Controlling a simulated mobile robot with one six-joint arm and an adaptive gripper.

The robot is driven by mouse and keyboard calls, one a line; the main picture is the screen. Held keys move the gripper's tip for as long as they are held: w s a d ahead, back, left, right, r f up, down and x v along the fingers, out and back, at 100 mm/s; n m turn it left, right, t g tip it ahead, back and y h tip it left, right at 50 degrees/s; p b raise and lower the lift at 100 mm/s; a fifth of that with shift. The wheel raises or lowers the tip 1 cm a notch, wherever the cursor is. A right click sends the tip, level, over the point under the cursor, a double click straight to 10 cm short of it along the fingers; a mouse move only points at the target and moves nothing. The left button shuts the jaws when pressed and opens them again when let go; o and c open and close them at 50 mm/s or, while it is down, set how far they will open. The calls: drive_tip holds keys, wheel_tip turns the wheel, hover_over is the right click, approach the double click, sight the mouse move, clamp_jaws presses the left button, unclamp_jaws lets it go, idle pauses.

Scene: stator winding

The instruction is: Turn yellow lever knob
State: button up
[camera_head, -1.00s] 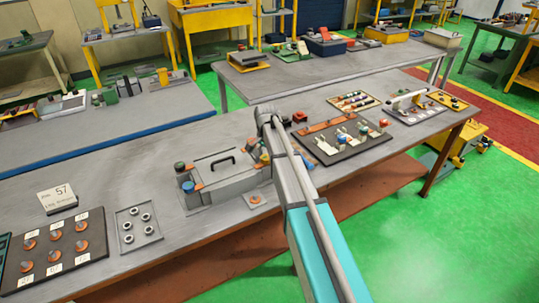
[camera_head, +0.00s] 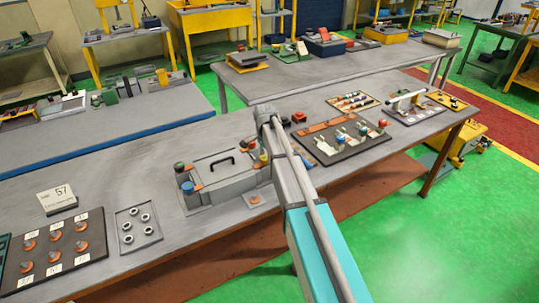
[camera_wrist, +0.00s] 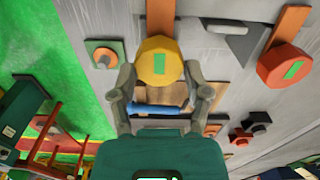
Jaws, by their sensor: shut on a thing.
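In the wrist view the yellow knob (camera_wrist: 159,58) sits between the two grey fingers of my gripper (camera_wrist: 162,74). The fingers are shut on it from both sides. The knob has a green mark on its face, and an orange bar (camera_wrist: 160,16) shows behind it. In the head view the yellow knob (camera_head: 264,157) is at the right end of a grey box (camera_head: 222,184) with a black handle. My arm hides most of my gripper there.
An orange-red knob (camera_wrist: 286,66) on another orange bar is to the right in the wrist view. A blue knob (camera_head: 187,187) is at the box's left side. A plate with several rings (camera_head: 139,228) lies left of the box. A dark tool board (camera_head: 340,139) lies to the right.

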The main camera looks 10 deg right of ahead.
sight(265, 157)
drive_tip(key=o, duration=1.1)
drive_tip(key=shift+w+a+f, duration=0.1)
drive_tip(key=shift+w+a, duration=0.15)
drive_tip(key=shift+a, duration=0.1)
drive_tip(key=shift+s+d, duration=0.1)
drive_tip(key=shift+m, duration=0.5)
drive_tip(key=r+p, duration=1.3)
drive_tip(key=shift+s+r, duration=0.25)
drive_tip(key=shift+f, duration=0.15)
wheel_tip(265, 157, down, 14)
drive_tip(key=b, duration=1.3)
drive_tip(key=shift+r, duration=0.25)
